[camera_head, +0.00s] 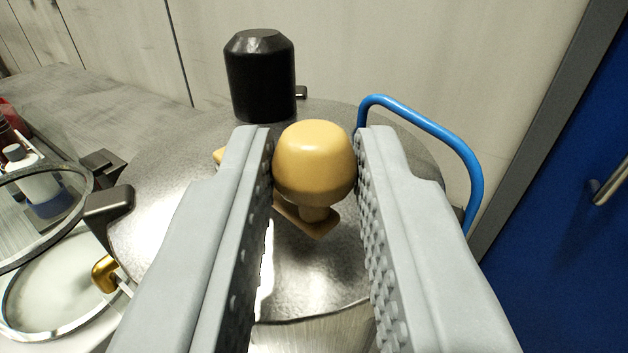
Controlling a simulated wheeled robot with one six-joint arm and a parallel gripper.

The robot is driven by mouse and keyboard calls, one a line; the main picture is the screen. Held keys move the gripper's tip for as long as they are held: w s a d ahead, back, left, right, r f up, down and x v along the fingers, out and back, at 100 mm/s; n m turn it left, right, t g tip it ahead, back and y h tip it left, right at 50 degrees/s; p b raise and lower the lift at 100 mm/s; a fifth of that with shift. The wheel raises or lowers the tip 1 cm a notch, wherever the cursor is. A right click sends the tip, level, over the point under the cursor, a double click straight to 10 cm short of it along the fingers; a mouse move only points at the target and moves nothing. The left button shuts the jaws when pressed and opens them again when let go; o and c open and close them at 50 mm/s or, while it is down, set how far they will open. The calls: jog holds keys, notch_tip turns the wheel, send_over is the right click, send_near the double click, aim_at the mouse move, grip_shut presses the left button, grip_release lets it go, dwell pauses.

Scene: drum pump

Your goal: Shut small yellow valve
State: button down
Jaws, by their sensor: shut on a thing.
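A small yellow valve knob (314,162) stands in the middle of the view, above the metal drum lid (172,190). Below the knob a short stem and a flat yellow-brown piece (307,220) show. My gripper (315,168) is around the knob, with one grey finger on each side, and is shut on it. The fingers hide part of the lid and whatever lies beneath them.
A black cylindrical cap (260,76) rises from the lid behind the knob. A blue curved handle (440,130) is at the right. Dark clamps (108,203) sit at the lid's left edge. A round glass dish (50,300) and a bottle (35,180) stand at the left. A blue door (570,230) is at the far right.

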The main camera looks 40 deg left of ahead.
jog(key=shift+w+n+g+y, duration=0.35)
jog(key=shift+n+g+y, duration=0.2)
jog(key=shift+g, duration=0.1)
jog(key=shift+w+n+g+y, duration=0.3)
jog(key=shift+n+g+y, duration=0.25)
jog(key=shift+g, duration=0.1)
jog(key=shift+r+g, duration=0.1)
jog(key=shift+g, duration=0.2)
jog(key=c, duration=1.3)
grip_release()
jog(key=shift+o, duration=0.2)
jog(key=shift+d, duration=0.1)
jog(key=v, duration=1.7)
jog(key=shift+d+f, duration=0.15)
jog(key=shift+f, duration=0.1)
